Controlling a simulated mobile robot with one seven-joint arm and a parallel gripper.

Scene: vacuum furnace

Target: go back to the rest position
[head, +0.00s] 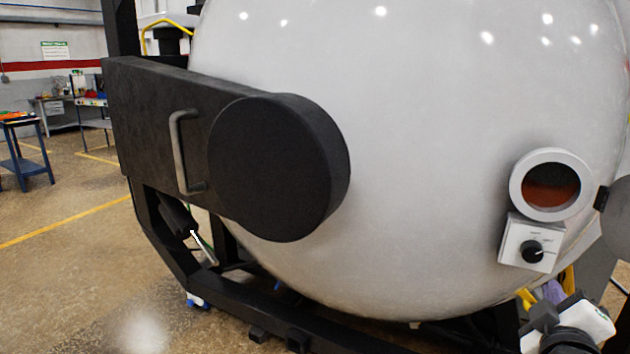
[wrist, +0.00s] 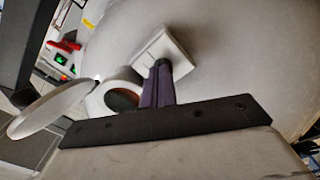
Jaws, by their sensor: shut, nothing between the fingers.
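My gripper (head: 553,291) is at the lower right of the head view, below the knob box and in front of the furnace's lower side. In the wrist view its purple fingers (wrist: 160,84) are together and hold nothing. They point toward the white box with a black knob (head: 530,243), which also shows in the wrist view (wrist: 176,48). The fingers cover the knob there. The large white furnace door (head: 420,150) fills most of the head view. Whether the fingers touch anything cannot be told.
A round viewport (head: 550,184) sits just above the knob box, with a grey disc cover (head: 616,218) to its right. A black hinge arm (head: 150,120) with a handle (head: 184,150) crosses the left side. Open floor (head: 60,270) lies at the left, with a blue table (head: 24,160).

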